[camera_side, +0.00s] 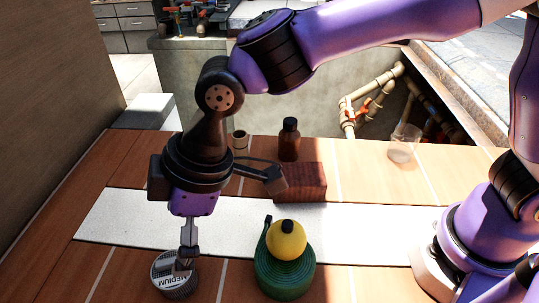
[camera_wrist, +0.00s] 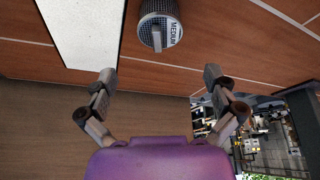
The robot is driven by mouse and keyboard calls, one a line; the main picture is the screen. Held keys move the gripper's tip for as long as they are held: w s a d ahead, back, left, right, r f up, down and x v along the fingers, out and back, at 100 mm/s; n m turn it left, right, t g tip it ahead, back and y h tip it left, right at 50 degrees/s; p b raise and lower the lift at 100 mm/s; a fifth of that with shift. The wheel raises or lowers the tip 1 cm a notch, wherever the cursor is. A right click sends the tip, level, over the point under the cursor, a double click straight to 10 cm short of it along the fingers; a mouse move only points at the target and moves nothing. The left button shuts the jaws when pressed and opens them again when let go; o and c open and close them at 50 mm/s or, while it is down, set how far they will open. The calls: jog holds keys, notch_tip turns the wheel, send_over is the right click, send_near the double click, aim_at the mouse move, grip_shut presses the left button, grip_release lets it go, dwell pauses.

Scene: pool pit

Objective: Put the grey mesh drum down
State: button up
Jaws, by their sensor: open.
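The grey mesh drum (camera_side: 174,278) stands upright at the front left of the wooden table, in front of the pale strip. Its top bears a white label reading MEDIUM and a grey bar-shaped handle. My gripper (camera_side: 187,256) points down, and its fingers overlap the drum's top right in the side view. In the wrist view the drum (camera_wrist: 158,26) lies beyond the fingertips, apart from them. There my gripper (camera_wrist: 159,77) is open, with nothing between its fingers. In the side view the fingers hide part of the drum's top.
A yellow object (camera_side: 286,241) rests on a green ribbed round thing (camera_side: 285,276) right of the drum. A red-brown block (camera_side: 302,184), a brown bottle (camera_side: 289,140), a small cup (camera_side: 240,140) and a clear glass (camera_side: 404,143) stand farther back. The strip's left part (camera_side: 120,215) is clear.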

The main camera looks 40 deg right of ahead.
jog(key=d+r+m+t, duration=0.1)
jog(key=d+r+m, duration=0.15)
jog(key=d, duration=0.35)
jog(key=w+d+r+m+t+h, duration=0.1)
jog(key=d+r+m, duration=0.15)
jog(key=d, duration=0.35)
jog(key=d+r+m+t, duration=0.1)
jog(key=d+r+m, duration=0.15)
jog(key=d, duration=0.35)
jog(key=s+d+m+h, duration=0.3)
jog(key=s+d+m, duration=0.3)
jog(key=d, duration=0.7)
jog(key=shift+s+d+f+t, duration=0.3)
jog(key=shift+s+d+t, duration=0.1)
jog(key=shift+s, duration=0.2)
